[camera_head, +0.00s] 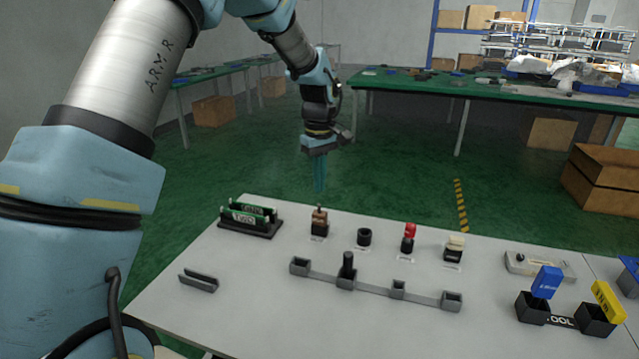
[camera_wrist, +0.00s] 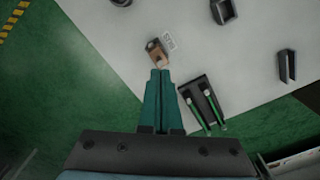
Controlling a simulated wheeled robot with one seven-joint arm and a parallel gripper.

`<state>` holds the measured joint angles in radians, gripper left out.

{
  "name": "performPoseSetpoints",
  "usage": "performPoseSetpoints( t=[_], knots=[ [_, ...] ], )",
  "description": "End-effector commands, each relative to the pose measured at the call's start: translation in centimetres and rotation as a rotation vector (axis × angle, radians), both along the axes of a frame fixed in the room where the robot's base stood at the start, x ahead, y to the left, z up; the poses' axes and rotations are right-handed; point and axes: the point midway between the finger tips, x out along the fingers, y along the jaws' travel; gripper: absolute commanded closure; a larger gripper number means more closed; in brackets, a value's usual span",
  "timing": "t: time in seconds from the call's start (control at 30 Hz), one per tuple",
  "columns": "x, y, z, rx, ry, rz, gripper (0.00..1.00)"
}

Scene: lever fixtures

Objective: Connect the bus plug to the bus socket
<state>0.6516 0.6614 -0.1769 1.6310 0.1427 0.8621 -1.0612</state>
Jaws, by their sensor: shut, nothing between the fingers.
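My gripper (camera_head: 320,188) hangs above the far edge of the table, fingers pointing down and empty. In the wrist view its two teal fingers (camera_wrist: 160,74) are together. Below their tips in that view is a brown-topped connector on a dark base (camera_wrist: 157,52), with a small label beside it; this piece (camera_head: 319,222) also shows in the head view. A black ring-shaped piece (camera_head: 364,237), a red-topped piece (camera_head: 409,236) and a cream-topped piece (camera_head: 454,248) stand to its right. I cannot tell which are the bus plug and bus socket; labels are too small to read.
Green boards in a black holder (camera_head: 250,220) stand left of the connector. A grey rack (camera_head: 425,298) with square cups lies in front, a black cylinder (camera_head: 347,264) upright in one. A dark bracket (camera_head: 198,281) lies at left. Black bins (camera_head: 532,308) hold blue and yellow items.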

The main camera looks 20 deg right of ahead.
Motion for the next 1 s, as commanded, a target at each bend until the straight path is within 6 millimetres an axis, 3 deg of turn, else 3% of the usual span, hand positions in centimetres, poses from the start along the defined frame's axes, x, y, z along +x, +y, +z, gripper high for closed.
performPoseSetpoints(
  t=[0.27,0.7,1.0],
  knots=[
    [0.1,-0.1,1.7,-0.003,-0.002,0.001,1.00],
    [0.1,-0.1,9.5,-0.002,-0.003,0.000,1.00],
    [0.0,0.0,11.1,-0.001,0.000,0.000,1.00]
  ],
)
